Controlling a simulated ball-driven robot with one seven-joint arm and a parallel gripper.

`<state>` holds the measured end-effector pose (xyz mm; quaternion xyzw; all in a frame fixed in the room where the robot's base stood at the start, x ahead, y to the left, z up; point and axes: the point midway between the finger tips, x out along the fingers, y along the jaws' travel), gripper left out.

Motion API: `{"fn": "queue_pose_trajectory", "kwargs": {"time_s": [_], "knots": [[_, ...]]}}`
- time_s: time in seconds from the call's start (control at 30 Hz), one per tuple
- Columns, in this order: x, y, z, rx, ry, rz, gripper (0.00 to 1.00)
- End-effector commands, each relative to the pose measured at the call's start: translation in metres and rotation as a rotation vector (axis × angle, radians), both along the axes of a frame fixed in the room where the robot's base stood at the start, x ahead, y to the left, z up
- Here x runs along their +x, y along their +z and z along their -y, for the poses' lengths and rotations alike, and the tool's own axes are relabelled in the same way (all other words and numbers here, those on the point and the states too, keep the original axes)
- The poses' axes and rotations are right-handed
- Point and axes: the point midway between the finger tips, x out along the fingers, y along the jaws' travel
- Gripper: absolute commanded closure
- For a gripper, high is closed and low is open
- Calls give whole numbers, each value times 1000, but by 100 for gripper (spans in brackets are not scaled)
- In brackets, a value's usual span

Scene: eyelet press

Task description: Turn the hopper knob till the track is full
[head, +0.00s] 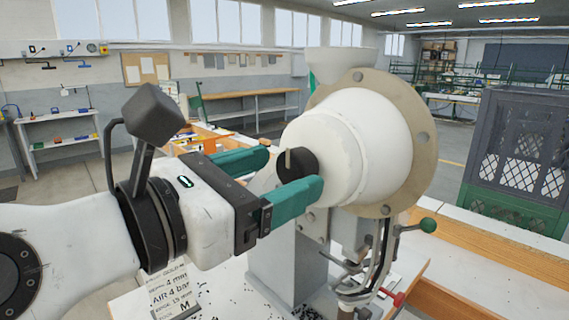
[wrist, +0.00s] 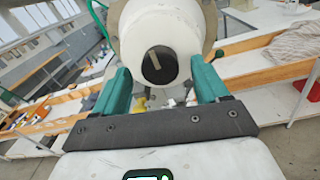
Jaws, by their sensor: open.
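The hopper (head: 365,140) is a white rounded drum with a tan bolted flange, on a grey press column. Its knob (head: 297,172) is a black disc with a pale bar, on the drum's end facing my gripper. My gripper (head: 290,172) has green fingers, open, one on each side of the knob in the head view; contact does not show. In the wrist view the knob (wrist: 159,65) sits ahead between the fingers, its bar tilted, and the gripper (wrist: 160,82) is empty. The curved track (head: 380,255) runs down below the hopper; its fill is too small to tell.
A green-balled lever (head: 427,225) and a red-handled part (head: 393,297) stick out right of the track. Small dark bits lie scattered on the white bench top. A printed card (head: 172,290) stands at the front left. A grey mesh crate (head: 515,160) stands at right.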

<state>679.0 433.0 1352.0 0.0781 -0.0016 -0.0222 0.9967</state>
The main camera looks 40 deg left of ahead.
Motion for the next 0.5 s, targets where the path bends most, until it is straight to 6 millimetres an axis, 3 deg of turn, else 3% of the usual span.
{"fn": "queue_pose_trajectory", "kwargs": {"time_s": [0.2, 0.5], "knots": [[17, 0, 1, 0, 0, 0, 26], [18, -1, 1, 0, 0, 0, 26]]}}
